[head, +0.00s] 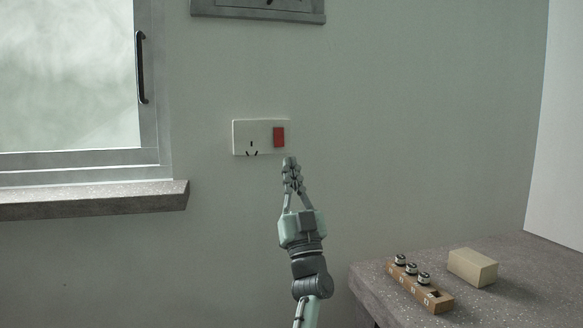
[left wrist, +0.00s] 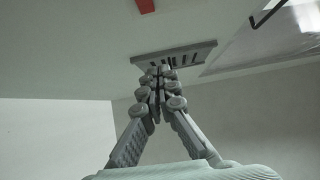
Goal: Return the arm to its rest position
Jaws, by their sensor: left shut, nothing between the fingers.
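My left gripper (head: 290,163) is shut and empty, pointing up in front of the wall in the head view. Its tips show just below and right of the red switch (head: 279,137) on a white socket plate (head: 242,138). I cannot tell whether the tips touch the wall. In the left wrist view the shut fingers (left wrist: 158,72) meet at the middle, and part of the red switch (left wrist: 145,5) shows at the top edge. My right gripper is not in view.
A concrete bench (head: 535,285) stands at the lower right. On it are a wooden block (head: 422,291) with several small round pieces and a beige box (head: 473,267). A window (head: 70,80) with a stone sill (head: 90,200) is at the left. A grey vent (head: 258,10) is above.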

